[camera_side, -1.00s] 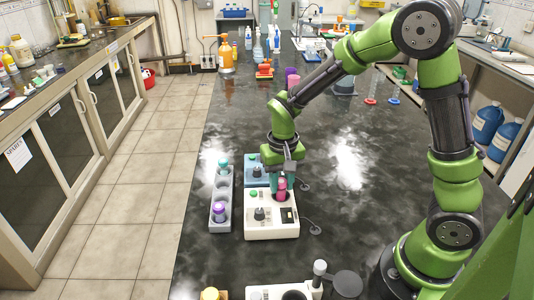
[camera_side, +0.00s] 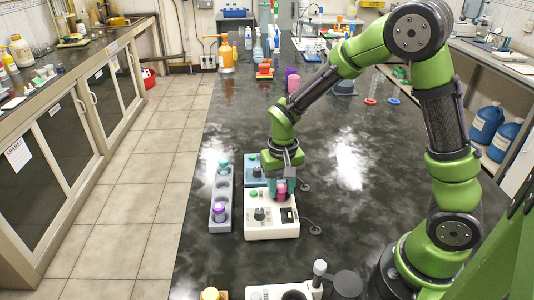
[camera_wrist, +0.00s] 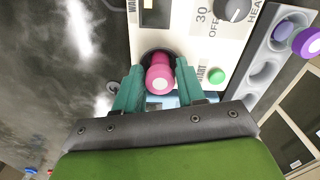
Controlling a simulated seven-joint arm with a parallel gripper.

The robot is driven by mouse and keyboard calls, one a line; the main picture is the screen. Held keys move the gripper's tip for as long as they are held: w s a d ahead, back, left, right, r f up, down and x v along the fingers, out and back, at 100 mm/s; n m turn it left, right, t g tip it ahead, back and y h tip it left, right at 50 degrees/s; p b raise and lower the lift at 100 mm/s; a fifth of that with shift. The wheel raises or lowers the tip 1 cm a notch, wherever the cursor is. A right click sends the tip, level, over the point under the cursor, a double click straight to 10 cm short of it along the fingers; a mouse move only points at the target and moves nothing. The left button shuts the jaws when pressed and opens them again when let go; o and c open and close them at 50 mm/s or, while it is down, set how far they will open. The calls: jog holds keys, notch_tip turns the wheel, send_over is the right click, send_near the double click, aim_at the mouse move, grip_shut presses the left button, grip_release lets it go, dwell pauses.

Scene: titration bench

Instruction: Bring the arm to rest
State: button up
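My gripper (camera_wrist: 158,82) has teal fingers and points down over the white instrument (camera_side: 272,222). In the wrist view the fingers stand on either side of a pink-capped vial (camera_wrist: 159,76), with narrow gaps beside the cap, so they look open. The vial stands in the dark round well of the white instrument, which also shows in the wrist view (camera_wrist: 200,40). In the side view the pink cap (camera_side: 280,187) shows among the fingers. My arm is bent and reaches down from the right.
Left of the instrument is a grey rack (camera_side: 222,198) with a purple-capped vial (camera_side: 218,209) and a teal-capped vial (camera_side: 223,164). A blue instrument (camera_side: 254,171) stands behind. A white device (camera_side: 285,292) with a post is in front. The black bench right of the instruments is mostly clear.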

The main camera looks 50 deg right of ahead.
jog(key=o, duration=0.7)
jog(key=shift+o, duration=0.2)
jog(key=shift+r, duration=3)
jog(key=shift+s+f, duration=0.15)
jog(key=s+a+r+n+t+y, duration=0.2)
jog(key=s+r+t, duration=0.5)
jog(key=s+r, duration=0.5)
jog(key=shift+s+r, duration=0.15)
jog(key=shift+r, duration=0.75)
